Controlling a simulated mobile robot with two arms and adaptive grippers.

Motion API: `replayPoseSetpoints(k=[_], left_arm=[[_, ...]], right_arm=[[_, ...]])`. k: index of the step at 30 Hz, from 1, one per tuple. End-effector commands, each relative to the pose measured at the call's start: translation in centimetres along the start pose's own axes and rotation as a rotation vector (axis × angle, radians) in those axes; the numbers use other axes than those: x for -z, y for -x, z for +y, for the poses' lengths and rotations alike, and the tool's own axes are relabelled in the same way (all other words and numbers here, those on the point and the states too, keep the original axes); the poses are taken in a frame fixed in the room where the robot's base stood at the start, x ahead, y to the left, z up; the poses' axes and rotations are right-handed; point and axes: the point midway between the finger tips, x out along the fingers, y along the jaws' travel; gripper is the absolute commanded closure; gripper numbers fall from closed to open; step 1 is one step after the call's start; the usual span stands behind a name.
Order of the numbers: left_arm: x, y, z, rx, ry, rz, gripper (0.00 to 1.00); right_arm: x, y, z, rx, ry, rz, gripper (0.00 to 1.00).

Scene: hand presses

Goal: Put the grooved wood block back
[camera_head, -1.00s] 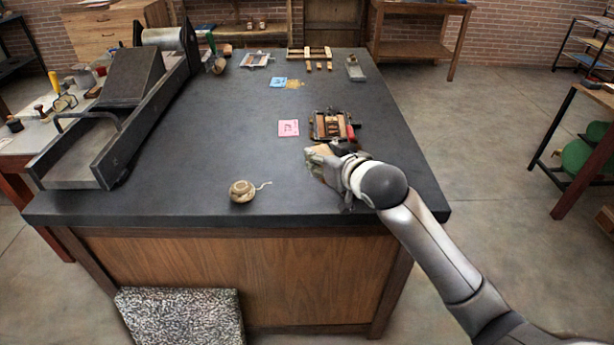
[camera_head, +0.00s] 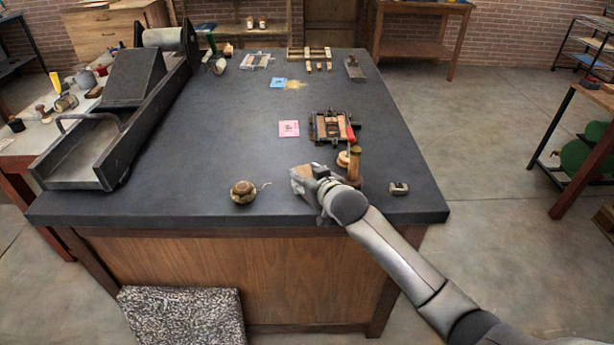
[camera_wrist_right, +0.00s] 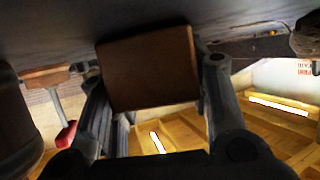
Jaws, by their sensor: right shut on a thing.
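My right gripper (camera_head: 306,178) is over the near part of the dark table, right of the ball of twine. It is shut on a brown wood block (camera_head: 301,172). In the right wrist view the block (camera_wrist_right: 152,68) sits between the two fingers (camera_wrist_right: 158,100) and shows a plain brown face; no groove can be made out. I cannot tell whether the block touches the tabletop. My left gripper is not in view.
A small press (camera_head: 330,127) with a red handle stands beyond the gripper. A wooden-handled tool (camera_head: 354,165) and a small metal piece (camera_head: 398,188) stand to its right. A ball of twine (camera_head: 243,192) lies left. A pink card (camera_head: 289,129) lies behind. The table's middle (camera_head: 215,140) is clear.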

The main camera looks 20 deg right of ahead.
Motion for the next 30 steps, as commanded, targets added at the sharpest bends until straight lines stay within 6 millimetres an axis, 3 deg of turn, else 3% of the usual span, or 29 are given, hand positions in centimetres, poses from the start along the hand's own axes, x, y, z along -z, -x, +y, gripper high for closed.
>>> replayPoseSetpoints(k=[5, 6, 11, 23, 30], left_arm=[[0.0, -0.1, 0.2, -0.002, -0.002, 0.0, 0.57], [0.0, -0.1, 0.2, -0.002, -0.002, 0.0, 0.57], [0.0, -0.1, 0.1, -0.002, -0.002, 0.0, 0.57], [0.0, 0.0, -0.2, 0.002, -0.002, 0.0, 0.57], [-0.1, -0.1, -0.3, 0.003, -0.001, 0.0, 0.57]], right_arm=[[-0.2, -0.1, 0.0, 0.0, -0.001, 0.001, 0.82], [-0.3, -0.1, 0.0, 0.0, -0.001, -0.001, 0.55], [-0.2, -0.1, 0.0, 0.0, -0.001, 0.0, 0.34], [0.1, 0.1, 0.0, 0.0, 0.0, 0.0, 0.34], [0.0, 2.9, 0.0, 0.002, 0.0, 0.0, 0.34]])
